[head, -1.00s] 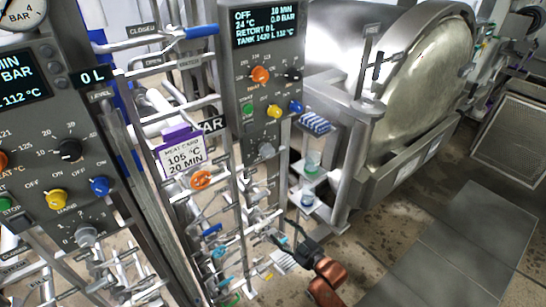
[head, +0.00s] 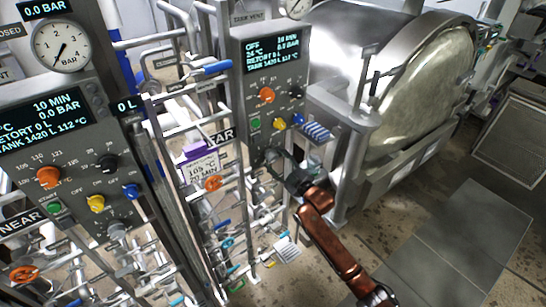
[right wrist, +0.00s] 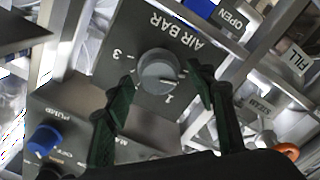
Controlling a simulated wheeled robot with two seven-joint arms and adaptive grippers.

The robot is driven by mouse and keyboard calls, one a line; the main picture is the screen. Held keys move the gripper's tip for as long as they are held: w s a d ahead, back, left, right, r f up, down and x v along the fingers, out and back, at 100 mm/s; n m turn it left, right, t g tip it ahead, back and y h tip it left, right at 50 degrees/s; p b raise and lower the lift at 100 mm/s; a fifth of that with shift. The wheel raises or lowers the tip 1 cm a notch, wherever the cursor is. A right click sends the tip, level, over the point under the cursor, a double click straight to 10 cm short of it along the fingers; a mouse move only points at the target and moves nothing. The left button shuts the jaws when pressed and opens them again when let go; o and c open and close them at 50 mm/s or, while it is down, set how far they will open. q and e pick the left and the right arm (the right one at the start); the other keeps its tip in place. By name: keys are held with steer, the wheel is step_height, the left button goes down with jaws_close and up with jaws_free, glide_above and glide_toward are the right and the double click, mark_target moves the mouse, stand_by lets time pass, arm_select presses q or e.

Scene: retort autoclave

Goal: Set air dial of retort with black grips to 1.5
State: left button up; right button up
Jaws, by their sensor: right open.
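The grey air dial (right wrist: 157,68) sits on a grey panel marked AIR BAR, upside down in the right wrist view. A 1 and a 3 show beside it; I cannot read its exact setting. My right gripper (right wrist: 162,82) is open, with a dark green finger on each side of the dial and a gap to it. In the head view my right gripper (head: 281,160) is at the lower part of the farther control panel (head: 272,85), whose display reads 0.0 BAR. It partly hides the dial there. My left gripper is not in view.
A nearer panel (head: 75,160) has a similar grey dial (head: 116,231). Orange, yellow and blue knobs sit above the air dial. Pipes and valve handles crowd the left side. A large retort door (head: 425,85) stands at the right, with open floor before it.

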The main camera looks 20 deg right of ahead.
steer(key=shift+x, duration=1.05)
steer(key=c, duration=1.2)
steer(key=shift+o, duration=0.2)
